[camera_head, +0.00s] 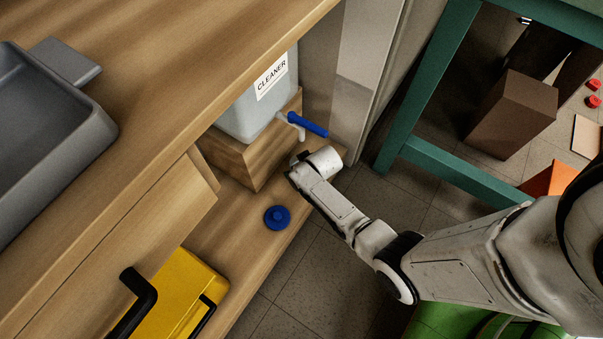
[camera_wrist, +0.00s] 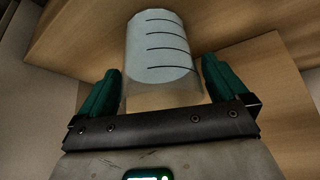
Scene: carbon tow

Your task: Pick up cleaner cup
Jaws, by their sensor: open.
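In the wrist view a clear cup (camera_wrist: 160,50) with dark measuring lines and pale bluish liquid stands between the two green fingers of my gripper (camera_wrist: 162,88). The fingers are open, one on each side, with a gap visible to the cup. In the head view a translucent container labelled CLEANER (camera_head: 262,95) sits on a wooden block (camera_head: 247,163) and has a blue-handled tap (camera_head: 306,124). My arm reaches to the shelf below the tap. The gripper's fingers and the cup are hidden there behind the wrist.
A blue round cap (camera_head: 277,217) lies on the lower shelf (camera_head: 232,243). A yellow case (camera_head: 182,296) and a drawer with a black handle (camera_head: 133,302) are nearby. The counter overhangs the shelf. A teal table frame (camera_head: 430,90) stands to the right.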

